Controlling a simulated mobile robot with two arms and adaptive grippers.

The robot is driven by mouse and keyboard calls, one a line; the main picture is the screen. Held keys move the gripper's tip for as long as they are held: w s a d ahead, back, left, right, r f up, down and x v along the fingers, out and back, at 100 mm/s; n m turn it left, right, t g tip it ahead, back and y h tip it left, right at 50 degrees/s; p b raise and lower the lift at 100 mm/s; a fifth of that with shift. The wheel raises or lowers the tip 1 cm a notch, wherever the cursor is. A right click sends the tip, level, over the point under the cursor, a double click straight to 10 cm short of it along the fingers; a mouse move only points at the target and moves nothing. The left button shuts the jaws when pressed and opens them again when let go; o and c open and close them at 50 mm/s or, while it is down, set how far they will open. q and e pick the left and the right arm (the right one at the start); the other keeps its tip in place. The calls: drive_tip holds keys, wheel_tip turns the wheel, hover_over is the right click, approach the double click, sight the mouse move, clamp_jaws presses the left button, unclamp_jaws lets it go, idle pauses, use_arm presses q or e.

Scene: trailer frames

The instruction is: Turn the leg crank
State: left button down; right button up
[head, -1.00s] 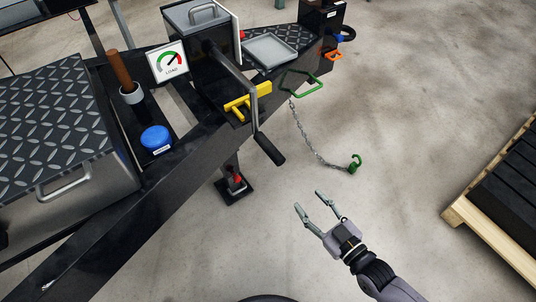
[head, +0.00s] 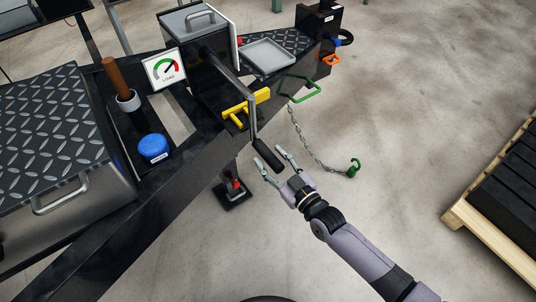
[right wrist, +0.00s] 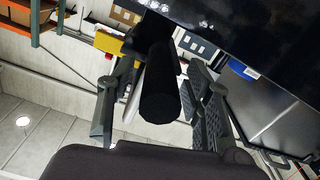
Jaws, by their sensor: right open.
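The leg crank (head: 250,113) is a grey bent rod with a black handle (head: 267,155), hanging beside the black trailer frame. My right gripper (head: 267,161) is open at the handle, with its fingertips on either side of it in the head view. In the right wrist view the black handle (right wrist: 160,85) points toward the camera between the two spread fingers (right wrist: 158,100). I cannot tell whether either finger touches it. The trailer leg (head: 232,187), with a red part and a black foot, stands on the floor below. My left gripper is not in view.
A yellow bracket (head: 245,107) sits just behind the crank. Open floor lies right, before a pallet (head: 461,214).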

drive_tip(key=shift+x, duration=1.05)
clamp_jaws()
